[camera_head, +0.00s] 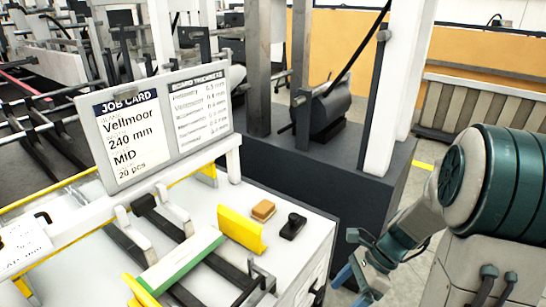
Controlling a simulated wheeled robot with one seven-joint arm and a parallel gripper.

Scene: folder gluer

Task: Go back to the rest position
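My arm comes in from the right edge, with a large dark teal joint and grey links. It reaches down and left to its end, my gripper (350,282), low in the picture, over the floor just right of the white machine table (306,240). Blue parts show there, but the fingertips are too small and partly cut off by the bottom edge. I cannot tell if it is open or holds anything. It looks apart from the table.
A job card board (128,140) stands behind. A dark machine base (340,185) with a white post (402,90) rises near my arm.

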